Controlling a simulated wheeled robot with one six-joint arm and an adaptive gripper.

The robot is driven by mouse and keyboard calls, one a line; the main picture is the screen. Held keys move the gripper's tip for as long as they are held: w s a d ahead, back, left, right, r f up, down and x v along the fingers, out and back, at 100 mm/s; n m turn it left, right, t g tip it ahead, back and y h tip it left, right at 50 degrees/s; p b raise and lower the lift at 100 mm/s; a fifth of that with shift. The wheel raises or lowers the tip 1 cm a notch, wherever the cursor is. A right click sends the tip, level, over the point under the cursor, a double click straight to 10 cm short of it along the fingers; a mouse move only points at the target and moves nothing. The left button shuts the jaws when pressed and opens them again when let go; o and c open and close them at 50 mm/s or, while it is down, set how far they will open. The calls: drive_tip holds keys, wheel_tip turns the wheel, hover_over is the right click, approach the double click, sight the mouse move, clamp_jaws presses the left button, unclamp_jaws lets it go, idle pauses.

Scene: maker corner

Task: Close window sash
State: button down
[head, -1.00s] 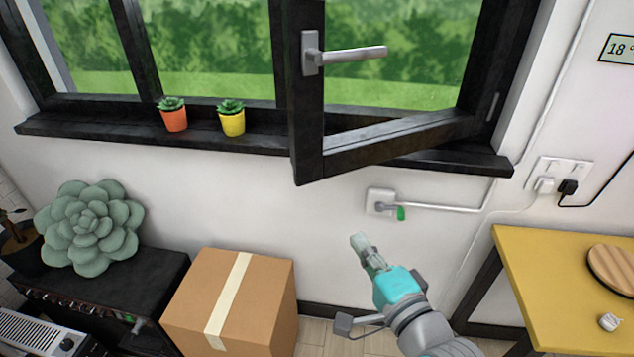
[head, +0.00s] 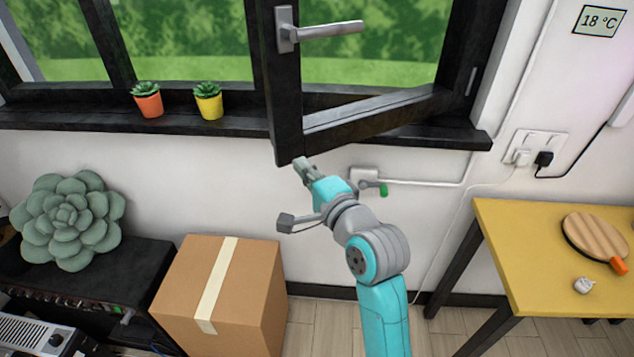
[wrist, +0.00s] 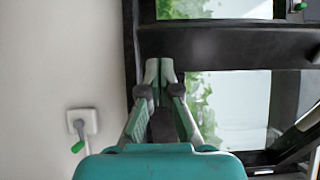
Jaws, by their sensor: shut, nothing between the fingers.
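The black-framed window sash (head: 368,122) stands ajar, swung into the room from its hinge side at the right. Its grey handle (head: 325,30) points right. My gripper (head: 300,163) is shut and empty at the lower free corner of the sash in the head view; I cannot tell whether it touches. In the wrist view my gripper (wrist: 159,68) has its fingertips together in front of the dark window frame (wrist: 215,42). The black sill (head: 60,117) runs below the window.
An orange pot (head: 148,105) and a yellow pot (head: 210,106) with succulents stand on the sill, left of the sash. A cardboard box (head: 258,290) stands below. A yellow table (head: 500,235) is at the right. A wall valve (head: 364,174) is close to my arm.

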drive_tip(key=shift+x, duration=1.4)
